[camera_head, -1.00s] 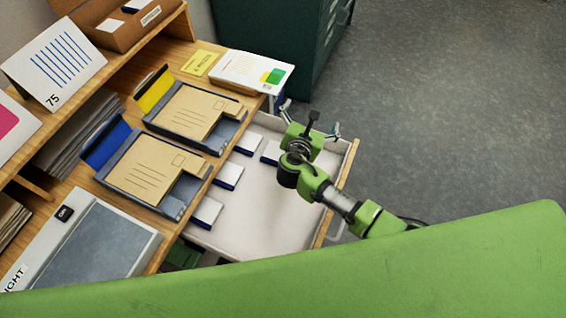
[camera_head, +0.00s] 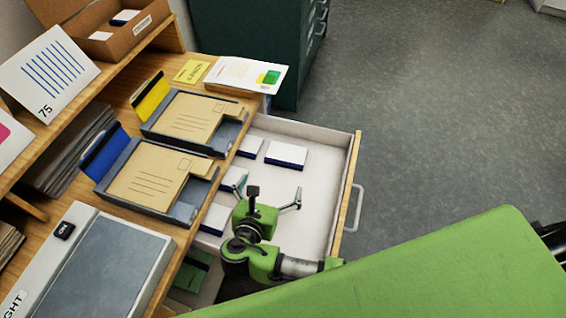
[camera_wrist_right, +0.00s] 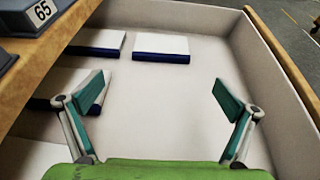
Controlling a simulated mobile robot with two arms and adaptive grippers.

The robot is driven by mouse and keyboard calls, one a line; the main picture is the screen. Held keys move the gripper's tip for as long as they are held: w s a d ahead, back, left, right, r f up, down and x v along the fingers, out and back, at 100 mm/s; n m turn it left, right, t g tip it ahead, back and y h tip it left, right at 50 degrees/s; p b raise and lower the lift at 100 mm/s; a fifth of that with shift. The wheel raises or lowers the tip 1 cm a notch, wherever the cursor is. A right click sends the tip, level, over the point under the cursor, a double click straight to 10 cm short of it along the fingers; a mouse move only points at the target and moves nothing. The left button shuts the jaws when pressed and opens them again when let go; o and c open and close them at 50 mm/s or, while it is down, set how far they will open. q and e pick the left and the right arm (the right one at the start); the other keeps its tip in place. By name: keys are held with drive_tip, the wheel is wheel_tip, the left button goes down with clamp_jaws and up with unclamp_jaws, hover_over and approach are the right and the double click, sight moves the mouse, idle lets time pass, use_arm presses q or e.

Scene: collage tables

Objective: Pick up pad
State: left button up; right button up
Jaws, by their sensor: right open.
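Several pads with white tops and dark blue edges lie in the open drawer (camera_head: 318,205). One pad (camera_head: 286,154) lies toward the drawer's far end, with another pad (camera_head: 249,146) to its left. A pad (camera_head: 233,178) and a nearer pad (camera_head: 214,218) lie along the left side, partly beside my gripper. My right gripper (camera_head: 268,196) is open and empty over the drawer. In the right wrist view its spread fingers (camera_wrist_right: 152,88) frame bare drawer floor, with a pad (camera_wrist_right: 160,46) beyond them. The left finger overlaps a pad (camera_wrist_right: 92,92). My left gripper is not in view.
The wooden desk edge (camera_head: 205,215) borders the drawer on the left. Two trays with brown envelopes (camera_head: 190,115) (camera_head: 145,175) stand on the desk. A dark green cabinet (camera_head: 250,45) stands behind. The drawer's right half is bare.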

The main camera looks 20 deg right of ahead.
drive_tip(key=x, duration=0.3)
approach(286, 156)
drive_tip(key=x, duration=0.2)
drive_tip(key=shift+w+f+b, duration=0.35)
drive_tip(key=shift+w+d+f, duration=0.1)
drive_tip(key=shift+w+d, duration=0.15)
drive_tip(key=shift+w, duration=0.15)
drive_tip(key=x, duration=0.3)
drive_tip(key=shift+w+d, duration=0.2)
drive_tip(key=shift+d, duration=0.1)
drive_tip(key=shift+w+d+f, duration=0.15)
drive_tip(key=shift+w, duration=0.1)
use_arm(q)
drive_tip(key=shift+w+f, duration=0.5)
drive_tip(key=shift+w, duration=0.3)
drive_tip(key=shift+w, duration=0.15)
drive_tip(key=shift+w, duration=0.15)
use_arm(e)
drive_tip(key=c, duration=1.1)
